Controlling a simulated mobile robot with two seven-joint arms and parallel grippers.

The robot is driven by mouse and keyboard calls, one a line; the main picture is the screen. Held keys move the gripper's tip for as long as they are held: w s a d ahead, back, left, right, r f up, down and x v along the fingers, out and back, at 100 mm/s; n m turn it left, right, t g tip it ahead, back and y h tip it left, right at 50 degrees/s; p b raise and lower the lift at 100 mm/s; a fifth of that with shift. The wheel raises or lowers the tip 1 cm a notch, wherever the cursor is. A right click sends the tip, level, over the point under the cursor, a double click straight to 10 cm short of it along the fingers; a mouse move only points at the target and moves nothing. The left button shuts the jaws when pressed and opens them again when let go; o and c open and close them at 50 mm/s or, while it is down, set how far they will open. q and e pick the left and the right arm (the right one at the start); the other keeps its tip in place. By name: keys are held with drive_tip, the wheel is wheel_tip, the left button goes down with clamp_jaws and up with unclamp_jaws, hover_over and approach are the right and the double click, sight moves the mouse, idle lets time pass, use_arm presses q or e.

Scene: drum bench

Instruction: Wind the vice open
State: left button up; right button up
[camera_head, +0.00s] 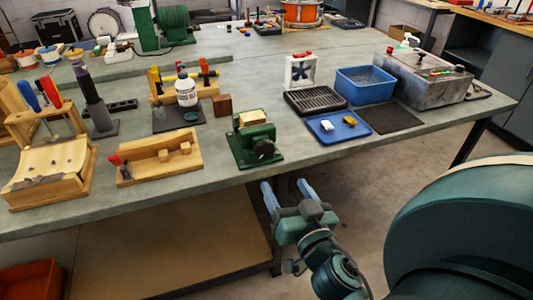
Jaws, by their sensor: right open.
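The green vice (252,146) stands near the front edge of the grey bench. A pale wooden block (252,118) sits at its top, seemingly between the jaws. A dark round knob or handle (264,149) faces the front of the vice. My right gripper (288,190) is open and empty, with two pale blue fingers pointing up toward the bench edge. It is below and slightly right of the vice, apart from it. My left gripper does not show.
A wooden tray (158,160) lies left of the vice. A blue mat (338,128) with small white and yellow pieces, a black grate (315,100) and a blue bin (366,84) stand to the right. The bench's front edge lies just beyond my right gripper.

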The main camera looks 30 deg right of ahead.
drive_tip(key=p, duration=0.2)
approach(266, 152)
drive_tip(key=w, duration=0.2)
drive_tip(key=p+x, duration=0.1)
drive_tip(key=x, duration=0.2)
drive_tip(key=p+x, duration=0.1)
drive_tip(key=x, duration=0.2)
drive_tip(key=shift+w+d+r, duration=0.15)
drive_tip(key=shift+w+d, duration=0.1)
drive_tip(key=shift+d, duration=0.05)
drive_tip(key=shift+w+d, duration=0.15)
drive_tip(key=shift+w, duration=0.3)
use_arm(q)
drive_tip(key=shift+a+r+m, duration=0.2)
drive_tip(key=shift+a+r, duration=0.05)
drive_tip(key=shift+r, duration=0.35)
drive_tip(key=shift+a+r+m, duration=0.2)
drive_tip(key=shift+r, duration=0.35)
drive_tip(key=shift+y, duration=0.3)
use_arm(e)
drive_tip(key=shift+c, duration=0.6)
drive_tip(key=c, duration=0.9)
drive_tip(key=shift+o, duration=0.2)
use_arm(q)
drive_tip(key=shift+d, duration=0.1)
use_arm(e)
drive_tip(key=shift+n, duration=0.4)
